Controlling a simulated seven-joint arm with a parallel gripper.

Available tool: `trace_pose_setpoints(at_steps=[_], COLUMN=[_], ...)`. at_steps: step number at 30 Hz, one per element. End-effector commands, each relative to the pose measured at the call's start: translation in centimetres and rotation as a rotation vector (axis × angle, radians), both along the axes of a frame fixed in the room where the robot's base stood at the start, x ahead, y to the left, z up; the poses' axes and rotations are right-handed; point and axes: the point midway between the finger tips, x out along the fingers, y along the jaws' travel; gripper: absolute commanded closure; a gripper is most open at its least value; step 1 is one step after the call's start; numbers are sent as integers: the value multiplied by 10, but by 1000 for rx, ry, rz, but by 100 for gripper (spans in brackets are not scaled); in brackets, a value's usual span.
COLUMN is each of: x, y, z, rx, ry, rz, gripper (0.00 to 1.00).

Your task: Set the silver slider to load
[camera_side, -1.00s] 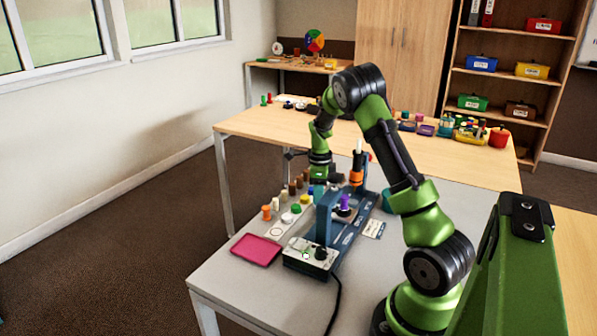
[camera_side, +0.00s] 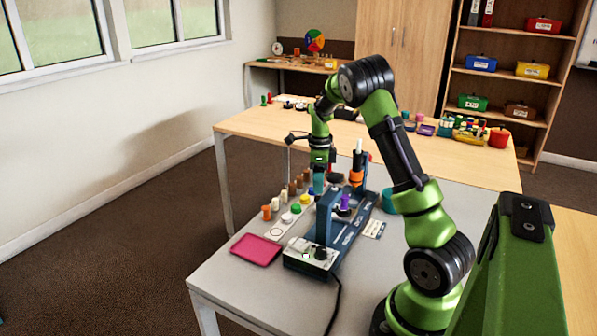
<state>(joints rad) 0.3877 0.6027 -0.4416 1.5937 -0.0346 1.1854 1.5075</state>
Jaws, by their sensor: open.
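A control box (camera_side: 296,259) with a pale top stands at the near end of a blue machine (camera_side: 345,236). A black knob (camera_side: 321,253) shows on its top. A small pale spot (camera_side: 306,256) beside the knob may be the silver slider, but it is too small to be sure. The labels, including load, cannot be read. My gripper (camera_side: 319,168) points down beyond the box, over the far part of the table near the pegs. It is open and well away from the box. Its fingertips are hard to make out.
A pink tray (camera_side: 257,249) lies left of the box. Several coloured pegs (camera_side: 297,208) stand left of the machine. A black cable (camera_side: 336,302) runs to the table's front.

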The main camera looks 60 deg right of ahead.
Motion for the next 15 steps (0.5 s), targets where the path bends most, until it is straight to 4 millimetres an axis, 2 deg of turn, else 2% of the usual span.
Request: trace_pose_setpoints(at_steps=[1, 9, 15], x=[1, 0, 0], y=[0, -1, 0], z=[15, 80, 111], rx=[-3, -3, -2], ry=[-6, -3, -2], rz=[1, 0, 0], gripper=[49, 49, 49])
